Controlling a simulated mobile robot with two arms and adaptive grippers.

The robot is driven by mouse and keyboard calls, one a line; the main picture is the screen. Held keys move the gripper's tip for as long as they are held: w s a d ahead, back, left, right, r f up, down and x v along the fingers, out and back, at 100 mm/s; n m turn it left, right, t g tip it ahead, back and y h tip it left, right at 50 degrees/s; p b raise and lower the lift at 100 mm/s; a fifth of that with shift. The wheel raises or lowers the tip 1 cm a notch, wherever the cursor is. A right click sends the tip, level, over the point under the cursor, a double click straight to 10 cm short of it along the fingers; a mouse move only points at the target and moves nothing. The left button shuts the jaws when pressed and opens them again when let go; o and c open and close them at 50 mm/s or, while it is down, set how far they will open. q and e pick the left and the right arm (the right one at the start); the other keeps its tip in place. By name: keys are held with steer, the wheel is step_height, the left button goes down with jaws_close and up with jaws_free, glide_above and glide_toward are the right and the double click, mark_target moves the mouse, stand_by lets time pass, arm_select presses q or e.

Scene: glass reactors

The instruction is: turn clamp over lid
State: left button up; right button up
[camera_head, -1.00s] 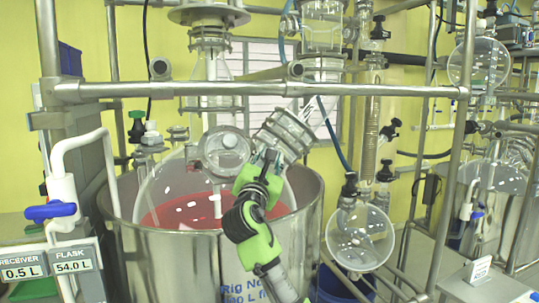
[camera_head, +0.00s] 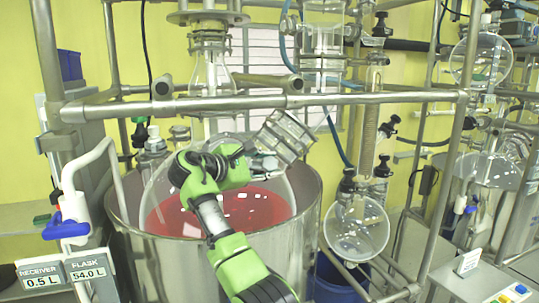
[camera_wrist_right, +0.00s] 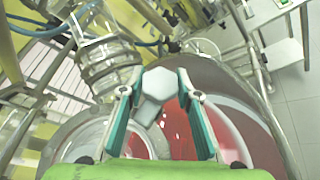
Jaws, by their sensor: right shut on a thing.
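A large round glass flask (camera_head: 160,190) with red liquid sits in a metal vessel. My right gripper (camera_head: 262,163) is at the upper right of the flask, just below a glass neck with a metal flange (camera_head: 285,136). In the right wrist view my right gripper (camera_wrist_right: 160,97) has its teal fingers on either side of a pale grey block (camera_wrist_right: 154,92), which looks like the clamp, and is shut on it. A round glass port with a rim, likely the lid (camera_wrist_right: 88,138), lies beside the left finger. In the head view my arm hides most of the lid. My left gripper is not in view.
A horizontal metal bar (camera_head: 380,98) crosses in front of the glassware above my right gripper. The metal vessel's wall (camera_head: 312,225) surrounds the flask. A round glass bulb (camera_head: 356,228) hangs at the right. A white pipe with a blue valve (camera_head: 66,228) stands at the left.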

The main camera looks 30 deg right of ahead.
steer(key=shift+m+g+y+p, duration=0.3)
steer(key=shift+m+g+p, duration=0.1)
steer(key=shift+m+p, duration=0.15)
steer(key=o, duration=1.1)
steer(key=shift+f, duration=0.1)
steer(key=shift+a, duration=0.1)
steer(key=v, duration=1.1)
steer(key=shift+a, duration=0.35)
